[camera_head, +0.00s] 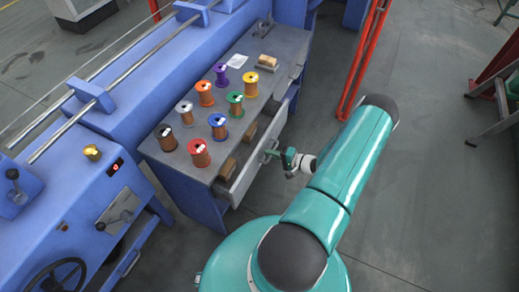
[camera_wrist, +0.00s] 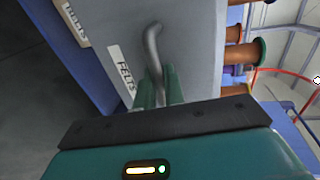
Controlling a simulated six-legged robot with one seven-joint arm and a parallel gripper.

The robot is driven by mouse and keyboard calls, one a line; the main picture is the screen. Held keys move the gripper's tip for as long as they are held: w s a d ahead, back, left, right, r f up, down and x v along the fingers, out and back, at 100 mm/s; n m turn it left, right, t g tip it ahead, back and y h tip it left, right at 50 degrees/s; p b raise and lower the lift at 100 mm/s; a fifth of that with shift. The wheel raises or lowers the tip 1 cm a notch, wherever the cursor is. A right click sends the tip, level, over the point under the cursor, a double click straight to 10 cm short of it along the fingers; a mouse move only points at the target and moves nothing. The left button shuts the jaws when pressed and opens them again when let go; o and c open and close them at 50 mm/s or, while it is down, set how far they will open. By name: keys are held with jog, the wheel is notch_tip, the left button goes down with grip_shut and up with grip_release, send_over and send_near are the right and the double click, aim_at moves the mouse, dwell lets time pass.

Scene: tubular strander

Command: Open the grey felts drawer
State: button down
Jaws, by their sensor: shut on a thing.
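The grey felts drawer (camera_head: 246,174) sits under the bench top and stands partly out, with brown blocks (camera_head: 228,167) visible inside it. In the wrist view its grey front (camera_wrist: 200,50) carries a white FELTS label (camera_wrist: 122,73) and a bent metal bar handle (camera_wrist: 153,42). My gripper (camera_head: 270,154) is at the drawer front in the head view. In the wrist view my green fingers (camera_wrist: 160,90) are shut on the handle, one on each side of it. The handle's lower part is hidden between the fingers.
The grey bench top (camera_head: 225,110) holds several coloured spools, and a blue machine (camera_head: 85,120) runs along its left. A second labelled front (camera_wrist: 75,20) shows in the wrist view. Red posts (camera_head: 362,62) stand behind my arm. Open floor (camera_head: 440,190) lies to the right.

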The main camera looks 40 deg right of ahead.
jog(key=f+v, duration=0.2)
jog(key=v, duration=0.7)
jog(key=shift+s, duration=0.45)
jog(key=shift+d+r, duration=0.1)
jog(key=shift+d, duration=0.05)
jog(key=c, duration=1.6)
grip_release()
jog(key=shift+c, duration=0.2)
jog(key=shift+s, duration=0.1)
jog(key=v, duration=1.3)
jog(key=shift+s, duration=0.35)
jog(key=shift+w+r, duration=0.1)
